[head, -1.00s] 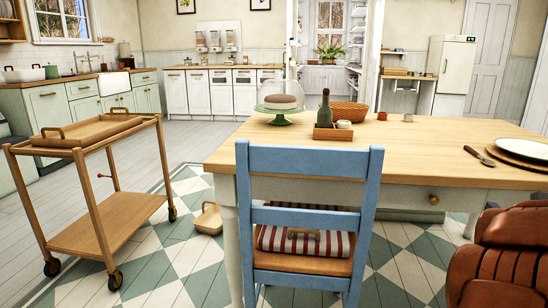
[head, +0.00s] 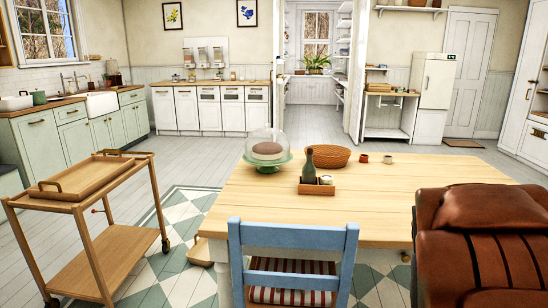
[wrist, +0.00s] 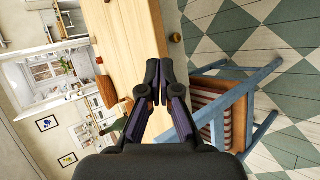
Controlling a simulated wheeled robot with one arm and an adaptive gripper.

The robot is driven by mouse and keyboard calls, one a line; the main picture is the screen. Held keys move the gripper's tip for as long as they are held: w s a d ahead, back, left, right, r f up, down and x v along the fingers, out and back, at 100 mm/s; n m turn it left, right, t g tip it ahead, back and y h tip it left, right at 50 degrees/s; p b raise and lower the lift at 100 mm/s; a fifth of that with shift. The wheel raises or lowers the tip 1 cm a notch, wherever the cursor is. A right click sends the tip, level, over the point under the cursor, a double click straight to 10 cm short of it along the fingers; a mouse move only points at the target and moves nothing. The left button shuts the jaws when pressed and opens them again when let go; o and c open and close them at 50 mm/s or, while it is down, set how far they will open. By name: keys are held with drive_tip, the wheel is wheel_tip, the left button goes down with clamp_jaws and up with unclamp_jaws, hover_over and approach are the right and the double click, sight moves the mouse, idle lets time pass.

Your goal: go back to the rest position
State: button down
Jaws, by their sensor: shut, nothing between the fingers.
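My gripper (wrist: 159,80) shows in the wrist view, its two dark fingers together and nothing between them. In that view it is in front of the wooden table (wrist: 128,30) and the blue chair (wrist: 216,120), and the picture is turned on its side. My gripper does not show in the head view. The head view shows the table (head: 390,205) in the middle, with the blue chair (head: 292,236) at its near side.
A wooden trolley (head: 90,270) with a tray (head: 82,178) stands left. A brown leather armchair (head: 480,245) fills the lower right. The table bears a cake dome (head: 268,146), a bottle (head: 309,165) and a basket (head: 327,156). Floor (head: 215,160) behind the trolley is clear.

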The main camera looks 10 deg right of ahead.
drive_tip(key=s+a+r+m+g+y+p, duration=0.2)
drive_tip(key=s+a+r+m+g+p, duration=0.1)
drive_tip(key=s+a+p, duration=0.3)
drive_tip(key=s+a+r+m+g+y+p, duration=0.3)
drive_tip(key=s+a+p, duration=0.3)
drive_tip(key=s+a, duration=0.4)
drive_tip(key=s+a+r+m+g+y+p, duration=0.3)
drive_tip(key=s+a, duration=0.5)
drive_tip(key=a, duration=0.7)
wheel_tip(320, 180, up, 2)
drive_tip(key=m+p, duration=0.1)
drive_tip(key=p, duration=0.2)
drive_tip(key=shift+a+r+p, duration=0.25)
drive_tip(key=shift+a+p, duration=0.1)
drive_tip(key=shift+p, duration=0.05)
drive_tip(key=shift+s+d, duration=0.1)
